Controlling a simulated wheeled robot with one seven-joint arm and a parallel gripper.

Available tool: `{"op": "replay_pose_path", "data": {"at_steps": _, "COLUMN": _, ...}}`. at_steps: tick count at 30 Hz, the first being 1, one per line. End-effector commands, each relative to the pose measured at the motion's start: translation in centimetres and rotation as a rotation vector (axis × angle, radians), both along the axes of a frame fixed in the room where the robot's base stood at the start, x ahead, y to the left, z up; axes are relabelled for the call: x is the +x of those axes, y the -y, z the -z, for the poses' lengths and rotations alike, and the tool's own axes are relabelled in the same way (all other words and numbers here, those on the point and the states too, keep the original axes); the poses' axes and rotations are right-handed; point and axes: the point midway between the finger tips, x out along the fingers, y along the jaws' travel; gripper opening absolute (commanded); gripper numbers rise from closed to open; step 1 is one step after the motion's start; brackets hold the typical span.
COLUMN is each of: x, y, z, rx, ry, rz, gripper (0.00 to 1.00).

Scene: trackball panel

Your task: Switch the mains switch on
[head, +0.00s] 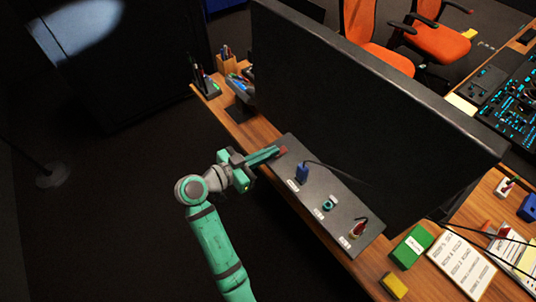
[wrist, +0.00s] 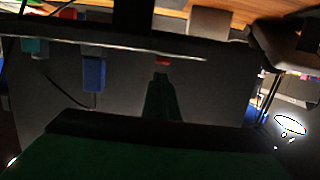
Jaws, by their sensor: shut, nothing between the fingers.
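A dark grey panel (head: 325,188) lies on the wooden desk with several controls along it. At its far left end is a small red part (head: 283,150), perhaps the mains switch; it also shows in the wrist view (wrist: 163,60). My gripper (head: 277,151) is shut and empty, its fingertips at or very near the red part; I cannot tell whether they touch. In the wrist view the shut fingers (wrist: 162,78) point at the red part. The fingers partly hide it, so its position cannot be read. The white labels are too small to read.
Further along the panel are a blue block with a cable (head: 302,172), a teal round control (head: 328,204) and a red-and-white piece (head: 357,228). A large black screen (head: 370,110) rises behind the panel. A green box (head: 411,246) stands right. Pen holders stand far left.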

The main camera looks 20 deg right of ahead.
Motion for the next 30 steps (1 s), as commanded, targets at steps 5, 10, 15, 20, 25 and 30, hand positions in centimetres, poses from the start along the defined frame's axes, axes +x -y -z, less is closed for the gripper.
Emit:
{"op": "replay_pose_path", "data": {"at_steps": 5, "x": -0.2, "y": -0.4, "z": -3.2, "rx": 0.001, "ry": 0.006, "rz": 0.002, "gripper": 0.0}}
{"op": "replay_pose_path", "data": {"at_steps": 10, "x": -1.3, "y": -4.2, "z": -3.2, "rx": 0.0, "ry": 0.002, "rz": -0.003, "gripper": 0.0}}
{"op": "replay_pose_path", "data": {"at_steps": 15, "x": -2.3, "y": -7.2, "z": -3.5, "rx": -0.001, "ry": 0.002, "rz": -0.002, "gripper": 0.0}}
{"op": "replay_pose_path", "data": {"at_steps": 20, "x": -2.9, "y": -9.0, "z": -3.7, "rx": 0.0, "ry": 0.001, "rz": 0.001, "gripper": 0.0}}
{"op": "replay_pose_path", "data": {"at_steps": 25, "x": -3.1, "y": -9.8, "z": -3.8, "rx": -0.001, "ry": 0.001, "rz": 0.001, "gripper": 0.0}}
{"op": "replay_pose_path", "data": {"at_steps": 30, "x": -3.2, "y": -9.8, "z": -3.8, "rx": 0.0, "ry": 0.001, "rz": 0.001, "gripper": 0.0}}
